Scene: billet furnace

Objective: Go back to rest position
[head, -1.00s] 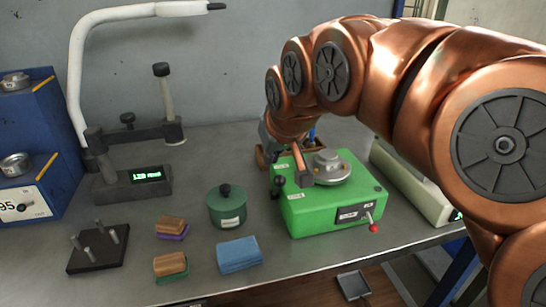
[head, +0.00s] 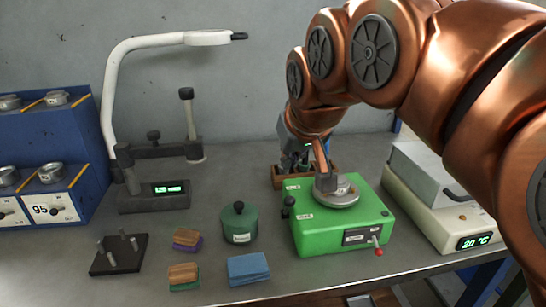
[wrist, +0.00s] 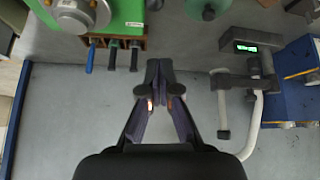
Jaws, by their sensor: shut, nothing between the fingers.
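My gripper (wrist: 159,68) shows in the wrist view with its two dark fingers together and nothing between them. In the head view my gripper (head: 296,160) hangs at the end of my copper arm, behind the green machine (head: 340,235), and is partly hidden by the arm and small in the picture. The green machine carries a round metal disc on top and a red-knobbed lever at its front. A wooden rack (head: 278,178) stands behind it; in the wrist view the rack (wrist: 118,43) holds blue-handled and black-handled tools, to the left of my fingers.
A gauge stand (head: 155,200) with a green display and a white lamp (head: 110,90) stands left. A green lidded pot (head: 239,225), sponge-like blocks (head: 248,269), a peg board (head: 118,256) and a blue cabinet (head: 50,130) occupy the bench. A box showing 20 °C (head: 430,215) stands right.

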